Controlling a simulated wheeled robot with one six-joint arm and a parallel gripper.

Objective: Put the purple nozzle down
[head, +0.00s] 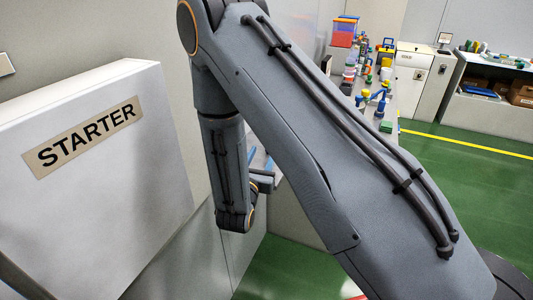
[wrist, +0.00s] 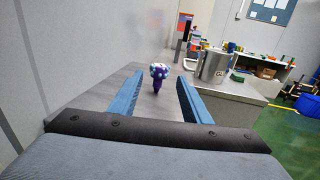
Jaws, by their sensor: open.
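The purple nozzle (wrist: 158,72), with pale spots on its wide upper part and a narrower lower end, shows in the wrist view. It appears upright over the grey worktop (wrist: 110,88). My gripper (wrist: 161,82) is open, with one blue finger on each side of the nozzle in the picture. Gaps show between the nozzle and both fingers. I cannot tell how far beyond the fingertips it stands. In the head view my arm hides most of the gripper and the nozzle is not visible.
A grey metal pot (wrist: 213,66) with lettering stands right of the nozzle. A plain wall is close on the left. In the head view, a white STARTER box (head: 90,170) stands left of my arm, and several colourful parts (head: 372,95) crowd the far bench. Green floor lies to the right.

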